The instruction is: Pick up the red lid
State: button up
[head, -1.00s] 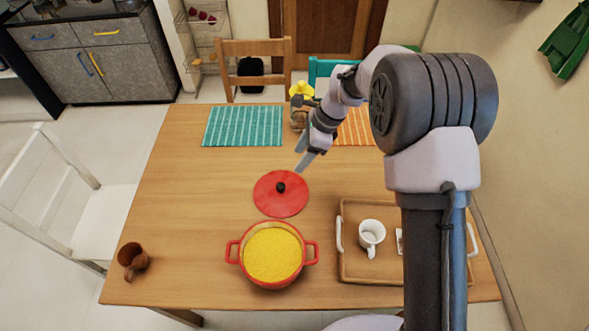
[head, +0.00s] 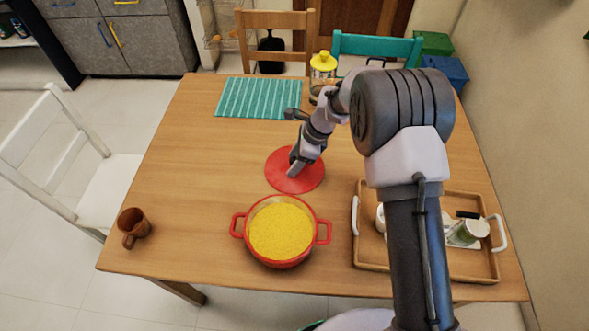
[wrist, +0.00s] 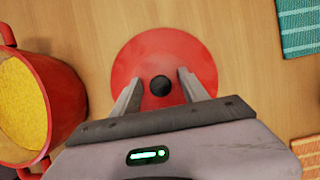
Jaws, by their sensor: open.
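The red lid (head: 283,181) lies flat on the wooden table, just behind the red pot (head: 281,262). In the wrist view the lid (wrist: 139,60) is a full red disc with a round black knob (wrist: 160,86) at its centre. My gripper (head: 295,166) is over the lid and hides the knob in the head view. In the wrist view my gripper (wrist: 157,76) is open, with one finger on each side of the knob and a gap to each. I cannot tell how far the fingertips are above the lid.
The pot full of yellow grain stands close in front of the lid. A wooden tray (head: 357,256) with cups is at the right, a brown clay mug (head: 133,224) at the left. A teal mat (head: 258,99) and yellow-topped jar (head: 322,64) are behind.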

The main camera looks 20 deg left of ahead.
grip_shut()
jog(key=shift+r, duration=0.1)
